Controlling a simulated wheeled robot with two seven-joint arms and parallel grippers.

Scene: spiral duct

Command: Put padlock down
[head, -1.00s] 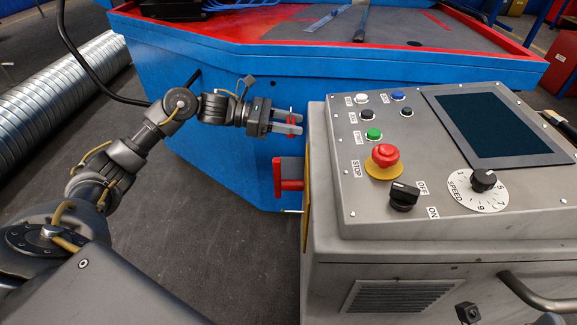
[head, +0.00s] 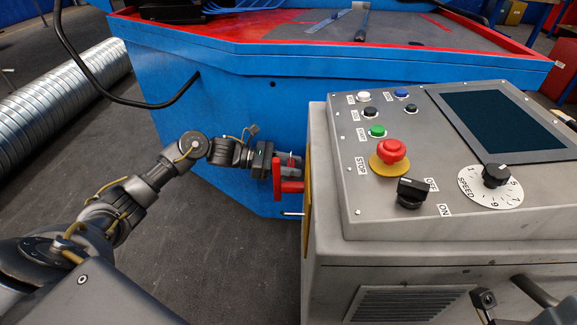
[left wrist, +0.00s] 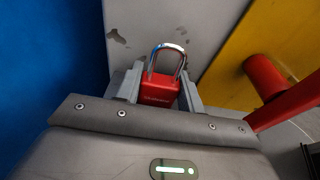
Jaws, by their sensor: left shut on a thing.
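The padlock (left wrist: 160,90) has a red body and a shiny metal shackle. In the left wrist view it sits between the two grey fingers of my left gripper (left wrist: 162,92), which is shut on it, with the shackle upward. In the head view my left gripper (head: 287,161) is at the left side of the grey control cabinet, just behind a red handle (head: 278,178). The padlock is small and mostly hidden there. I cannot tell whether it touches the cabinet.
The grey control cabinet (head: 333,215) carries buttons, a red stop knob (head: 392,150) and a screen. A yellow panel (left wrist: 245,62) and the red handle (left wrist: 285,100) are close right of the fingers. A blue machine (head: 225,100) stands behind.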

